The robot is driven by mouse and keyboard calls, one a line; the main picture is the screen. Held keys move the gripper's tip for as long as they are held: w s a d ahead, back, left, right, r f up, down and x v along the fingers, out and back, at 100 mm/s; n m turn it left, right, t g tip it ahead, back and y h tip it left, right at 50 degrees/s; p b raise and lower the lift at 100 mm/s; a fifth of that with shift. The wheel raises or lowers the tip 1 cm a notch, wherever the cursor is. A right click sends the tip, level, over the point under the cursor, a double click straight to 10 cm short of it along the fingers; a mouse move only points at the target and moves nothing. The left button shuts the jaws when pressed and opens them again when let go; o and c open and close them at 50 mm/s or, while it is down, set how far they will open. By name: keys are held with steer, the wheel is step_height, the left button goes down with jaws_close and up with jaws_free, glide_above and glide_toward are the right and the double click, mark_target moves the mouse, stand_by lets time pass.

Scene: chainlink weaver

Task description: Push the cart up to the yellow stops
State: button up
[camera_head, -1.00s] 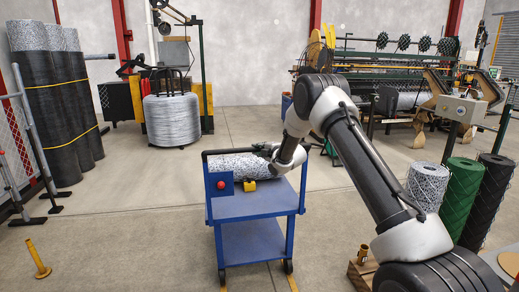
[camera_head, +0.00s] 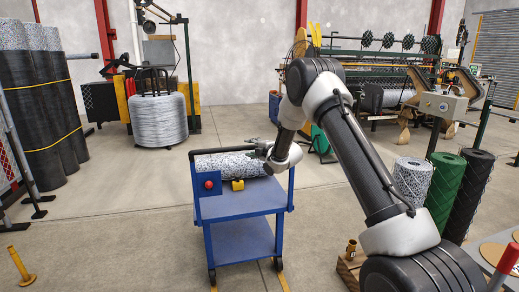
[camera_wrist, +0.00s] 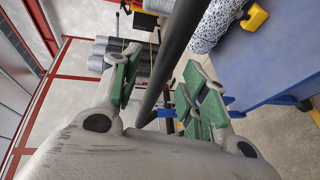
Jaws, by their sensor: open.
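The blue two-shelf cart (camera_head: 240,238) stands in front of me in the head view, a patterned mesh roll (camera_head: 225,163) and a small yellow block (camera_head: 238,185) on its top shelf. Its black handle bar (camera_head: 192,168) runs along the top; in the wrist view the bar (camera_wrist: 178,50) passes between my fingers. My gripper (camera_head: 262,150) is at the bar, open, with green-padded fingers (camera_wrist: 155,90) apart on either side of it.
Tall dark mesh rolls (camera_head: 42,110) stand at left and a wire coil (camera_head: 158,120) at back. Green and black rolls (camera_head: 446,190) stand at right near a wooden pallet (camera_head: 350,268). Yellow floor lines (camera_head: 281,279) lie by the cart's wheels. Floor beyond the cart is open.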

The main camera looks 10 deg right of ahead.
steer(key=v, duration=0.7)
steer(key=shift+r, duration=0.15)
steer(key=shift+s, duration=0.1)
steer(key=s+d+f+m+g+h, duration=0.35)
steer(key=f+m, duration=0.25)
steer(key=f, duration=0.4)
steer(key=s+d+f+m+g+h, duration=0.2)
steer(key=s+d+m+g, duration=0.25)
steer(key=s, duration=0.45)
steer(key=s+r+m, duration=0.3)
steer(key=s+r, duration=0.5)
steer(key=s, duration=0.6)
steer(key=s+d+r+m+g, duration=0.1)
steer(key=s+r+m, duration=0.3)
steer(key=s+r, duration=0.5)
steer(key=s+r+m+g, duration=0.1)
steer(key=s+r+m, duration=0.3)
steer(key=s+r, duration=0.5)
steer(key=s, duration=1)
steer(key=shift+d+h, duration=0.25)
steer(key=shift+h, duration=0.1)
